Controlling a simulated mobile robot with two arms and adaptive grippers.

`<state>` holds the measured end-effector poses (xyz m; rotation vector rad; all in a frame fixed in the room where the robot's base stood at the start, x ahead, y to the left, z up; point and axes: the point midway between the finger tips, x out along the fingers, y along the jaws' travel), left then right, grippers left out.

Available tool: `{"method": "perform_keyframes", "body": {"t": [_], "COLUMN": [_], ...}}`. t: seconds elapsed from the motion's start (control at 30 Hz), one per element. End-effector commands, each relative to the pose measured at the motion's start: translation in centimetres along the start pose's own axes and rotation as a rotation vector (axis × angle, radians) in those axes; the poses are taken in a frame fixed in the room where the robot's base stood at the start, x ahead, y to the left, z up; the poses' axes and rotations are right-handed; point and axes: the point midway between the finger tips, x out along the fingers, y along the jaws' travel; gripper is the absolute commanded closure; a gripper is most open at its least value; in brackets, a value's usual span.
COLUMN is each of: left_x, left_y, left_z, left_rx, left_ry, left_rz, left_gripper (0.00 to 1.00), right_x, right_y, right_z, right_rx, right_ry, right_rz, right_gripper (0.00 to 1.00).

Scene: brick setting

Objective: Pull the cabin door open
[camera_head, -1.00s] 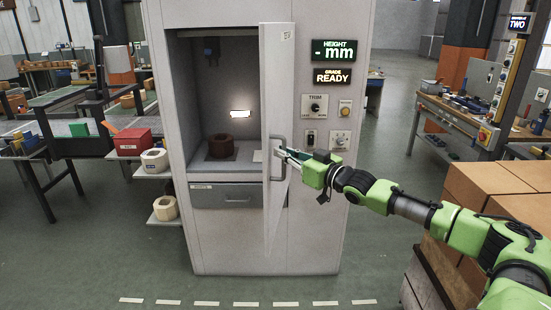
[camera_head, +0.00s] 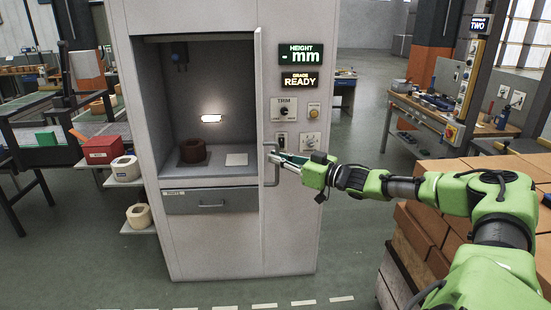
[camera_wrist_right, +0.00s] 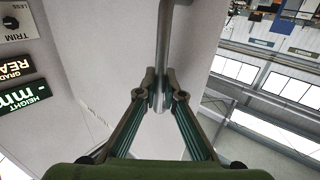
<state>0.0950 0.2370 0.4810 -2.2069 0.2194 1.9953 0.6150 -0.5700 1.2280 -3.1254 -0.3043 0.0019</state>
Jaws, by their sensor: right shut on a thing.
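The cabin door (camera_head: 260,130) is a tall pale panel seen almost edge-on. It stands swung out at the right side of the cabin opening, and the inside shows. Its bar handle (camera_head: 270,165) is on the door's outer face. My right gripper (camera_head: 277,158) reaches in from the right and is shut on the handle. In the right wrist view the two fingers (camera_wrist_right: 162,92) close around the handle bar (camera_wrist_right: 163,45). A dark brown ring-shaped block (camera_head: 193,151) sits on the cabin floor beside a pale square plate (camera_head: 236,159). My left gripper is not in view.
A drawer (camera_head: 210,201) is below the opening. A control panel with a green height display (camera_head: 301,54) is right of the door. Side shelves hold pale blocks (camera_head: 126,169) and a red box (camera_head: 101,149). Stacked bricks (camera_head: 430,235) stand at right, under my arm.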

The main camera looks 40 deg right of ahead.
Motion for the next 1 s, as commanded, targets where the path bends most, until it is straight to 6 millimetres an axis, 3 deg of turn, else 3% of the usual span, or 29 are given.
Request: {"method": "perform_keyframes", "body": {"t": [0.13, 0.2, 0.23, 0.67, 0.87, 1.0], "left_x": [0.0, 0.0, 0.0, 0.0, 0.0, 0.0], "left_y": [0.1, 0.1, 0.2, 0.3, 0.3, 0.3], "left_z": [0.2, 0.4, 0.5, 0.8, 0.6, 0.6], "left_rx": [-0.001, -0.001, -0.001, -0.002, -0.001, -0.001], "left_ry": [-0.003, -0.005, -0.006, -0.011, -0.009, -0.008], "left_rz": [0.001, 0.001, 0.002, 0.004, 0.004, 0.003], "left_gripper": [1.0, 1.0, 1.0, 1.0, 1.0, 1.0], "right_x": [0.1, 0.1, 0.1, -0.4, -2.6, -5.0], "right_y": [0.3, 0.2, 0.2, 0.0, 0.0, 0.0], "right_z": [-0.7, -0.7, -0.7, -0.1, 0.0, -0.1], "right_rx": [-0.002, -0.002, -0.002, -0.002, -0.003, -0.004], "right_ry": [0.011, 0.01, 0.01, -0.001, -0.004, -0.003], "right_rz": [0.005, 0.005, 0.004, -0.002, -0.003, -0.001], "right_gripper": [1.0, 0.76, 0.75, 0.75, 0.75, 0.75]}}
